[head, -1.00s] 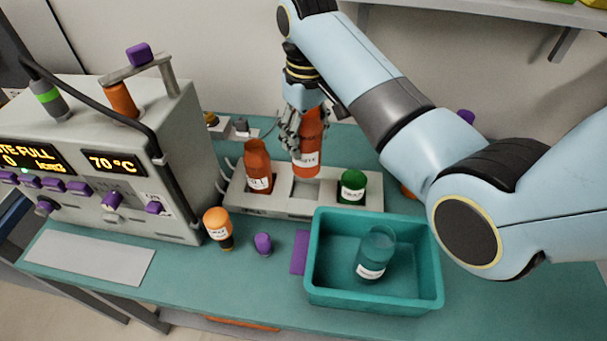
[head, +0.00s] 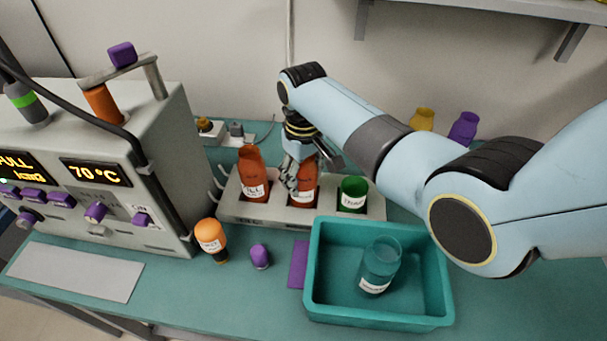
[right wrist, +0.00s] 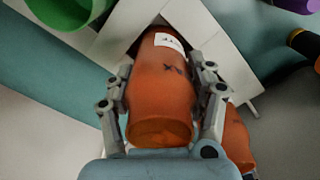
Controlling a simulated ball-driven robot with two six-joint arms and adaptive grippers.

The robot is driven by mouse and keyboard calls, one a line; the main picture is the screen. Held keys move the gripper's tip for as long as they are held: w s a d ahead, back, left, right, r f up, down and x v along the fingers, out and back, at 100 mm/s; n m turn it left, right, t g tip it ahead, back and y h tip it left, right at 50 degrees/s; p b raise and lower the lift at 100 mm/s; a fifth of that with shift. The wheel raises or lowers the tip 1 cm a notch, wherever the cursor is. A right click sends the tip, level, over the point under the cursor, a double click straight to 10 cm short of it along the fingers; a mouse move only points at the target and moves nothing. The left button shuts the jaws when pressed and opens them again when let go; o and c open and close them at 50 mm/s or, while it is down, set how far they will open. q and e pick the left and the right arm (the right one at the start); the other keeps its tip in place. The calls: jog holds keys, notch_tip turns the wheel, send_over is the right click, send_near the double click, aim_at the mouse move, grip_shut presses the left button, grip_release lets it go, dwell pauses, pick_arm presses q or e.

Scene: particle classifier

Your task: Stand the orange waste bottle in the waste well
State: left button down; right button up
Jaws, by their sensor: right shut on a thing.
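The orange bottle (head: 306,192) in my right gripper (head: 295,180) stands upright at the middle well of the pale rack (head: 235,211). Its white label faces the head camera, but the text is too small to read surely. In the right wrist view, both fingers (right wrist: 163,75) are shut around the sides of this orange bottle (right wrist: 162,98). The gripper partly hides the bottle's upper part in the head view, and its base is hidden in the well. A second orange bottle (head: 252,175) stands in the rack's left well. My left gripper is not in view.
A green bottle (head: 353,195) stands in the right well. A teal bin (head: 325,308) in front of the rack holds a teal bottle (head: 380,262). The machine (head: 175,170) is at the left.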

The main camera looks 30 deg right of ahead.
jog(key=shift+f, duration=0.15)
jog(key=o, duration=1.2)
jog(key=shift+c, duration=0.2)
notch_tip(320, 180, up, 12)
jog(key=shift+r, duration=0.2)
